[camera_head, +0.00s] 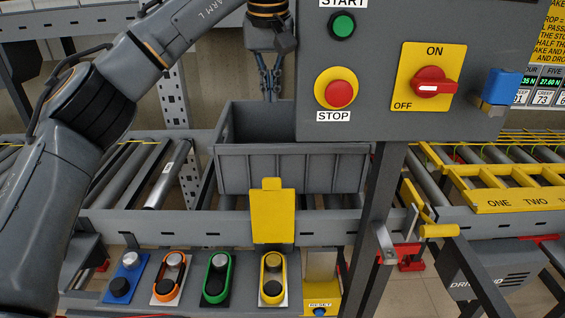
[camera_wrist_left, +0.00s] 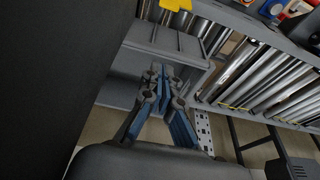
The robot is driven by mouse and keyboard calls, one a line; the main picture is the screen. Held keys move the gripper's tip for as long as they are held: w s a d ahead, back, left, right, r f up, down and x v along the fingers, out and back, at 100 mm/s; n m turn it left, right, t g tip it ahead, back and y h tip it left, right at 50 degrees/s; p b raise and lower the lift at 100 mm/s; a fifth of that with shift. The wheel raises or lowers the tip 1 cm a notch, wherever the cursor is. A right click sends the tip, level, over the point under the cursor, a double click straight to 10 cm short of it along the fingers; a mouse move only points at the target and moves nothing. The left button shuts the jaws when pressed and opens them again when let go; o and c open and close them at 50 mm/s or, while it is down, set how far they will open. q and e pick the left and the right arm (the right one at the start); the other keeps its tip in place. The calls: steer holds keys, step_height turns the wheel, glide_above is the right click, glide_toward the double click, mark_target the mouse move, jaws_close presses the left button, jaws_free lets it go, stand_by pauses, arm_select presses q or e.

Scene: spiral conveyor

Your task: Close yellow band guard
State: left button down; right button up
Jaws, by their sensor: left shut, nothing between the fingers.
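The yellow band guard (camera_head: 272,215) is a flat yellow plate with a small tab on top. It stands upright at the front rail, above and behind the yellow band (camera_head: 272,277), which is uncovered on its two pulleys. A yellow piece that looks like the guard's tab (camera_wrist_left: 176,4) shows at the top edge of the left wrist view. My left gripper (camera_head: 270,92) is shut and empty, pointing down over the grey bin, behind the guard and apart from it. Its blue-padded fingers (camera_wrist_left: 158,78) also show in the left wrist view. My right gripper is not in view.
The grey bin (camera_head: 290,170) sits on the rollers just behind the guard. The control panel (camera_head: 385,110) hangs close at the right of the gripper. Blue, orange (camera_head: 170,278) and green (camera_head: 216,279) bands lie left of the yellow one. A post (camera_head: 372,220) stands to the right.

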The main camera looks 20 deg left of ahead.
arm_select(q)
glide_toward(271, 161)
steer(key=f, duration=0.5)
steer(key=s+f+p, duration=0.1)
steer(key=f, duration=0.1)
steer(key=shift+d+f, duration=0.15)
steer(key=shift+f, duration=0.05)
steer(key=s, duration=0.1)
steer(key=s+d, duration=0.1)
steer(key=s, duration=0.1)
steer(key=shift+s+r+p, duration=0.25)
steer(key=shift+s+p, duration=0.1)
steer(key=shift+p, duration=0.05)
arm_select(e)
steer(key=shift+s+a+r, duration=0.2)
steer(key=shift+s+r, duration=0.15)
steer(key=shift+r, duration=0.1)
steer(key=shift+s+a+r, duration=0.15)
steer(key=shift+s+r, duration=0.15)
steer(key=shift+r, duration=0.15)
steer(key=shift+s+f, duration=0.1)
